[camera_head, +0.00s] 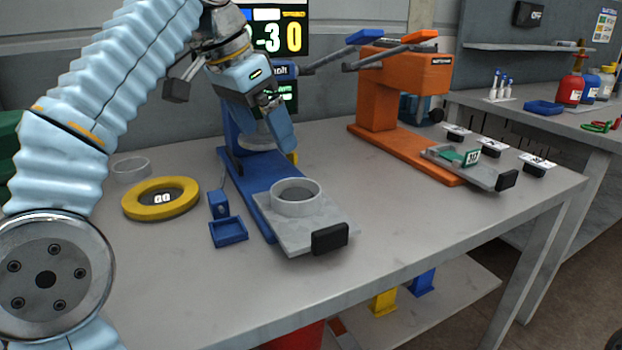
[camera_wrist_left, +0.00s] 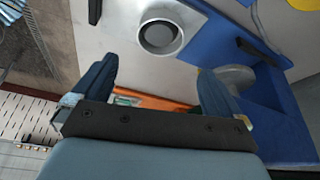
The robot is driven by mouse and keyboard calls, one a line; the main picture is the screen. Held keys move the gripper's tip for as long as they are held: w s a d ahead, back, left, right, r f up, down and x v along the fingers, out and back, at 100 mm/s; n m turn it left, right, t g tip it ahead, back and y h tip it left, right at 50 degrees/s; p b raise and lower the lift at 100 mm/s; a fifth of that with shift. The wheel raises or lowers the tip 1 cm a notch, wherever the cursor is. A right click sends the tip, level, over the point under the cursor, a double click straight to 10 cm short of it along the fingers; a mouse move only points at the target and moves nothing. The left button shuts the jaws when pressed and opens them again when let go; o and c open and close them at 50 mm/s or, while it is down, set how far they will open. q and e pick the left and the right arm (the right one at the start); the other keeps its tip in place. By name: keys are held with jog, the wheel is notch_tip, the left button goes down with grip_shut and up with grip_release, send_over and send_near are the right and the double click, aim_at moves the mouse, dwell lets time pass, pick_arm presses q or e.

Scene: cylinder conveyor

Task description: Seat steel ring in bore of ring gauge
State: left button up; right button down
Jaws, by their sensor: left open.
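A grey steel ring (camera_head: 297,190) stands on the sliding plate (camera_head: 322,222) of the blue press (camera_head: 258,186); it also shows in the left wrist view (camera_wrist_left: 160,37). A second grey ring (camera_head: 131,168) lies on the table at the far left. My left gripper (camera_head: 277,125) points down by the blue press, behind and above the ring on the plate. It is open, with nothing between its fingers in the wrist view. My right gripper is not in view.
The blue press column and levers stand close to my left gripper. A small blue tray (camera_head: 228,232) and blue block (camera_head: 218,204) sit left of the press. An orange press (camera_head: 405,148) stands to the right. The table front is clear.

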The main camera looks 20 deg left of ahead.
aim_at(297, 192)
pick_arm(q)
jog(key=x, duration=1.3)
jog(key=shift+w+d+f, duration=0.1)
jog(key=shift+w+f, duration=0.1)
jog(key=shift+w, duration=0.15)
jog(key=c, duration=0.9)
jog(key=shift+r, duration=0.2)
